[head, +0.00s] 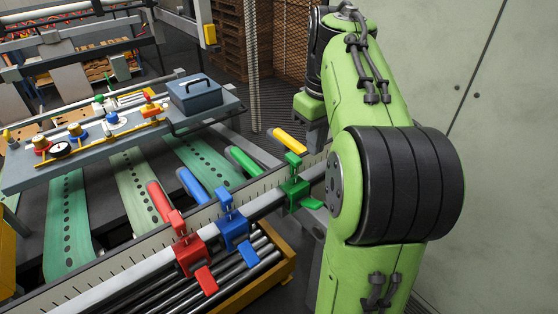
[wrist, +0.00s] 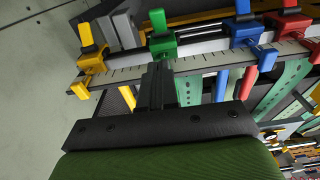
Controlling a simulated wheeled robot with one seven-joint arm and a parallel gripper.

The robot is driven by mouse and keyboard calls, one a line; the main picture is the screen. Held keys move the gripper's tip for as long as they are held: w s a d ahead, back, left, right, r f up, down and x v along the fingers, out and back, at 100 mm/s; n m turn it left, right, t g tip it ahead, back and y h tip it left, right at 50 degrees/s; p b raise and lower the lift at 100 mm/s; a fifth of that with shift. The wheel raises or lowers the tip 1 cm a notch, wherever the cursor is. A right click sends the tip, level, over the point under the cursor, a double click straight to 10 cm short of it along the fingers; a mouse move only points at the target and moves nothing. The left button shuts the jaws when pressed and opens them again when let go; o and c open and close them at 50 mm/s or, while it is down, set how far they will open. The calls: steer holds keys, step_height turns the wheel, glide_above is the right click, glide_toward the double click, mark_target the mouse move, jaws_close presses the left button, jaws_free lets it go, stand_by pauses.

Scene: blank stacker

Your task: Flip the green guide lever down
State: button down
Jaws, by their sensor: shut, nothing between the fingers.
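The green guide (head: 295,192) is clamped on the long scaled rail, to the right of the blue guide. Its flat green lever (head: 310,203) sticks out from the rail's near side, and a green knob part (head: 292,158) rises above. In the wrist view the green guide (wrist: 162,46) is straight ahead of the fingers, with its lever (wrist: 158,20) beyond. My gripper (wrist: 157,68) is shut and empty; its tips overlap the guide's near edge in the picture, and I cannot tell whether they touch. In the head view my arm hides the gripper.
A blue guide (head: 234,228) and a red guide (head: 189,255) sit on the same rail (head: 140,257) to the left. A yellow guide (wrist: 92,62) shows left of the green one in the wrist view. Rollers lie below the rail; a wall is at right.

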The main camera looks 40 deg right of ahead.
steer(key=b, duration=0.3)
glide_above(312, 202)
steer(key=w, duration=0.2)
steer(key=f, duration=0.9)
steer(key=shift+s+f, duration=0.2)
steer(key=shift+f, duration=0.1)
steer(key=shift+s+d+f, duration=0.1)
steer(key=shift+s+f, duration=0.25)
steer(key=shift+f, duration=0.3)
steer(key=shift+s+f, duration=0.3)
steer(key=shift+f, duration=0.3)
steer(key=shift+s+f, duration=0.3)
steer(key=shift+f, duration=0.15)
steer(key=shift+w, duration=0.1)
